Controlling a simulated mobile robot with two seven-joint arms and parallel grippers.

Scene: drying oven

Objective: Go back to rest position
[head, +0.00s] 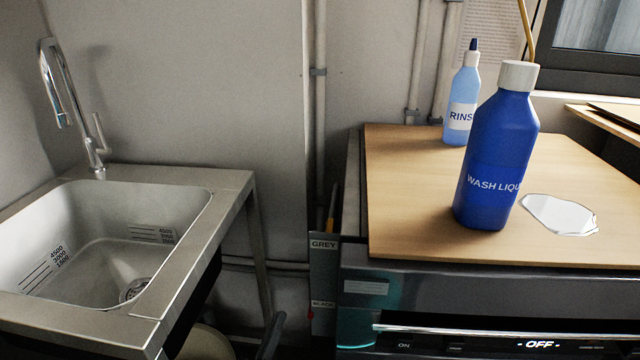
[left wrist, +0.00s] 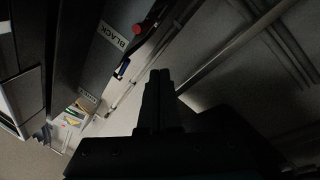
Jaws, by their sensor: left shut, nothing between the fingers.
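My left gripper (left wrist: 160,76) shows in the left wrist view with its two dark fingers together, shut and empty. In the head view a dark part of it (head: 272,336) shows at the bottom edge, in the gap between the sink stand and the oven. It appears apart from both. My right gripper is in neither view.
A steel sink (head: 228,180) stands at left. At right, a wooden board (head: 410,190) on the oven (head: 450,285) bears a blue wash liquid bottle (head: 497,150), a rinse bottle (head: 462,105) and a clear puddle-like patch (head: 560,214).

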